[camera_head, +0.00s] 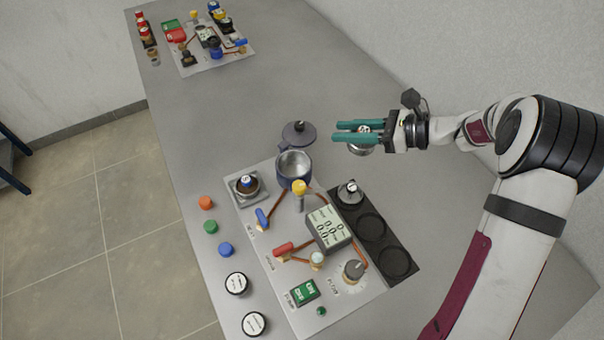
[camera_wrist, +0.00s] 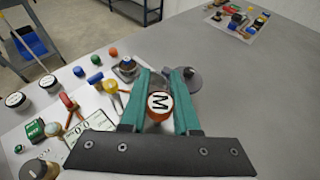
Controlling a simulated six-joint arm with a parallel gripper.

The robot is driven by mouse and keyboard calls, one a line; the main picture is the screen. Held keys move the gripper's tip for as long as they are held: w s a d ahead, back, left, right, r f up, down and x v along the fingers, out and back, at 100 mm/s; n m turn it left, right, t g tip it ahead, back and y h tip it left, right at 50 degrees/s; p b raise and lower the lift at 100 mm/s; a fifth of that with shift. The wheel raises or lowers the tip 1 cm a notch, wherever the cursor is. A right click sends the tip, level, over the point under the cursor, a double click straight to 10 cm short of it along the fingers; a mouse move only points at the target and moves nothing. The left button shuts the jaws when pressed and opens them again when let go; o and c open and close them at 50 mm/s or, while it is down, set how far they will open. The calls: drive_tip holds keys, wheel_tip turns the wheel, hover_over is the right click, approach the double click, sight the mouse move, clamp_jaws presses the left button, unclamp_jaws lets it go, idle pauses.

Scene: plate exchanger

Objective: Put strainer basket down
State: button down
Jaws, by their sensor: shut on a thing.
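My gripper (camera_head: 345,131) is shut on the strainer basket (camera_head: 362,147) and holds it over the bare table to the right of the panel. In the wrist view the basket (camera_wrist: 158,104) shows a white top label with "M" and an orange-brown side between the teal fingers (camera_wrist: 160,80). Its lower part is mostly hidden. A dark pot (camera_head: 294,167) stands open at the panel's far edge, its inside visible. A dark round lid (camera_head: 299,134) lies on the table behind it. A black rack (camera_head: 383,244) holds one similar capped piece (camera_head: 349,192) at its far end; its two nearer round places look empty.
The panel carries a display box (camera_head: 327,229), a yellow-topped valve (camera_head: 299,188), red and blue handles and copper pipes. Several coloured caps and white-topped jars (camera_head: 236,284) line its left side. A second panel (camera_head: 210,47) stands at the far end. The table between is clear.

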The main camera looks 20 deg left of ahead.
drive_tip(key=shift+n+g, duration=0.3)
drive_tip(key=shift+g, duration=0.1)
drive_tip(key=f+x, duration=0.1)
drive_tip(key=x, duration=0.4)
drive_tip(key=d+f+x, duration=0.1)
drive_tip(key=x, duration=0.5)
drive_tip(key=s+f+x, duration=0.1)
drive_tip(key=x, duration=0.5)
drive_tip(key=shift+f, duration=0.35)
drive_tip(key=shift+f, duration=0.1)
drive_tip(key=shift+w+f, duration=0.1)
drive_tip(key=shift+f, duration=0.4)
drive_tip(key=c, duration=0.6)
unclamp_jaws()
drive_tip(key=shift+c, duration=0.2)
